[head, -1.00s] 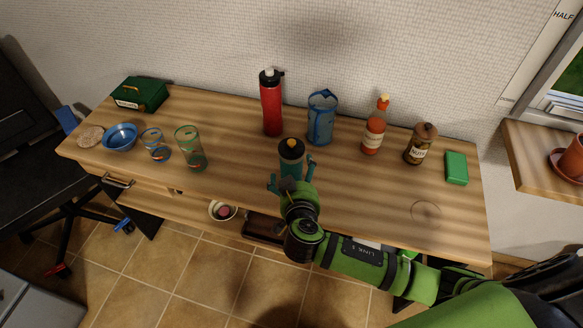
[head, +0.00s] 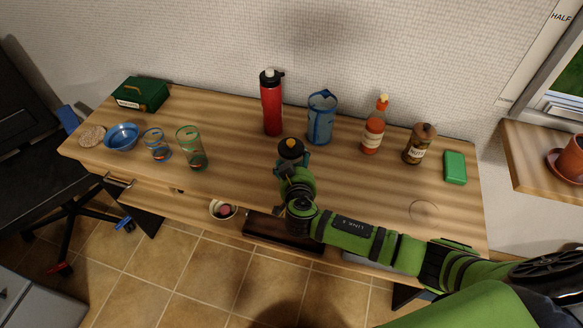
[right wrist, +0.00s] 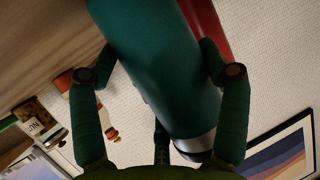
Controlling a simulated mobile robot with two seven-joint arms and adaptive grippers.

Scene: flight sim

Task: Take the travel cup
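I cannot tell whether the cup's base touches the table. My left gripper is not in view.
On the table (head: 370,190) a red bottle (head: 271,105) and a blue pitcher (head: 321,118) stand behind the cup. A sauce bottle (head: 374,127), a brown jar (head: 418,145) and a green box (head: 454,168) are right. Two glasses (head: 191,150) and a blue bowl (head: 122,137) are left.

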